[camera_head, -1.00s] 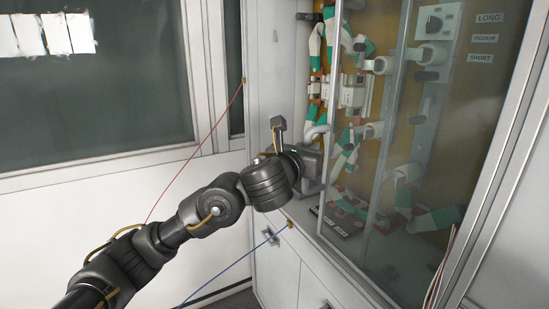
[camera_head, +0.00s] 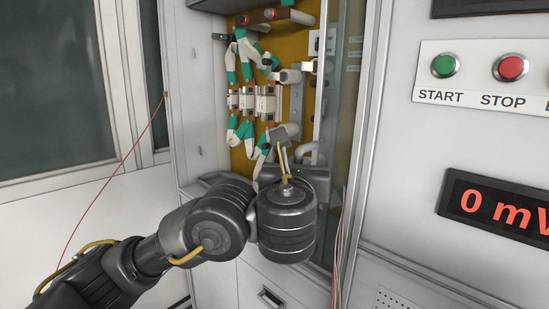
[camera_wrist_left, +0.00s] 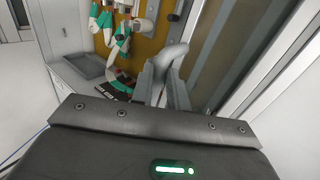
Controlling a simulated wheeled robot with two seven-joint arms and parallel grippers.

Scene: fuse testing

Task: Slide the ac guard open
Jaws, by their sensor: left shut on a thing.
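The ac guard (camera_head: 345,110) is a clear sliding pane with a pale upright frame, standing toward the right side of the cabinet opening. The left part of the opening is uncovered. My left gripper (camera_head: 304,166) is at the lower left edge of the guard, shut on its grey curved handle (camera_head: 311,149). In the left wrist view the fingers (camera_wrist_left: 166,84) close around the handle (camera_wrist_left: 173,56), and the guard (camera_wrist_left: 232,62) shows to their right. My wrist hides the lower part of the guard. My right gripper is not in view.
Fuse holders (camera_head: 265,103) and green-and-white wiring sit on the yellow back panel, exposed at left. A panel with a green START button (camera_head: 445,66), a red STOP button (camera_head: 511,68) and a display (camera_head: 495,208) reading 0 mV stands to the right.

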